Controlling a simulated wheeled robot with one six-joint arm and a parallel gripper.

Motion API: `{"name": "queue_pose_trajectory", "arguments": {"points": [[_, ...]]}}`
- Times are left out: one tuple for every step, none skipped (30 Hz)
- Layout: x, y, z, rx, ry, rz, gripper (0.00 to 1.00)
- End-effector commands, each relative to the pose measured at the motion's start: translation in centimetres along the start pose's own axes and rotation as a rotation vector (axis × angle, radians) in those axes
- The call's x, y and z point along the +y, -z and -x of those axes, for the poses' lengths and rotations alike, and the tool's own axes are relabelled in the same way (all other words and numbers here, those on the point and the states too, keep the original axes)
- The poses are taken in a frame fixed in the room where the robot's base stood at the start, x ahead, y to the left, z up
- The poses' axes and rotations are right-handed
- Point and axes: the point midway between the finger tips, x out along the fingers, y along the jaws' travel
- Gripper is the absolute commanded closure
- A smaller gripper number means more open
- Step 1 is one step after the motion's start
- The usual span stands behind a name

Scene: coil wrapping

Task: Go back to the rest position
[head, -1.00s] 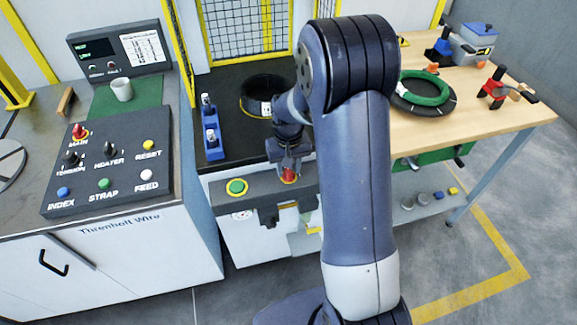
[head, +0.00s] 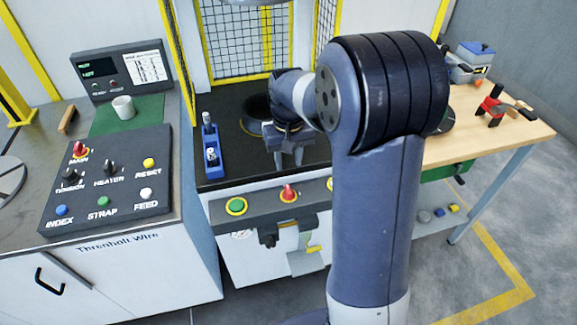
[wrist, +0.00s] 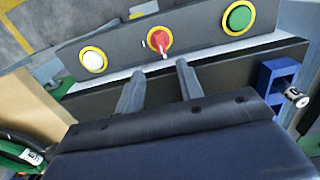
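My gripper (head: 289,155) is above the black bed of the wrapping station, behind the front button panel (head: 262,202). In the wrist view its two fingers (wrist: 160,88) stand apart with nothing between them. The panel carries a green button (head: 236,206), a red knob (head: 288,193) and a white button that shows in the wrist view (wrist: 93,60). The fingers are apart from the red knob. A dark coil (head: 256,112) lies on the bed behind my gripper, partly hidden by my arm.
A blue holder (head: 211,150) stands on the bed's left. The control console (head: 105,180) and a white cup (head: 123,107) are at left. A wooden table (head: 470,138) with a red clamp (head: 491,105) is at right; my arm hides part of it. A mesh guard (head: 245,45) rises behind.

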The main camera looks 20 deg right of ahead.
Motion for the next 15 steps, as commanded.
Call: {"name": "queue_pose_trajectory", "arguments": {"points": [[0.0, 0.0, 0.1, 0.000, 0.000, 0.000, 0.65], [0.0, 0.0, 0.1, 0.000, 0.000, 0.000, 0.65], [0.0, 0.0, 0.1, -0.001, 0.000, 0.000, 0.65], [0.0, 0.0, 0.1, -0.001, 0.000, 0.000, 0.65], [0.0, 0.0, 0.1, -0.001, 0.000, 0.000, 0.65], [0.0, 0.0, 0.1, -0.001, 0.000, 0.000, 0.65], [0.0, 0.0, 0.1, -0.001, 0.000, 0.000, 0.65], [0.0, 0.0, 0.1, -0.001, 0.000, 0.000, 0.65], [0.0, 0.0, 0.0, -0.001, 0.000, 0.000, 0.65], [0.0, 0.0, -0.1, -0.001, 0.000, 0.000, 0.65], [0.0, 0.0, -0.2, -0.001, 0.000, 0.000, 0.65], [0.0, 0.0, -0.5, -0.002, 0.000, 0.000, 0.65], [0.0, 0.0, -0.8, -0.003, 0.000, 0.000, 0.65], [0.0, -0.1, -1.1, -0.005, 0.000, 0.000, 0.65], [0.0, -0.1, -1.6, -0.005, 0.000, 0.000, 0.65]]}}
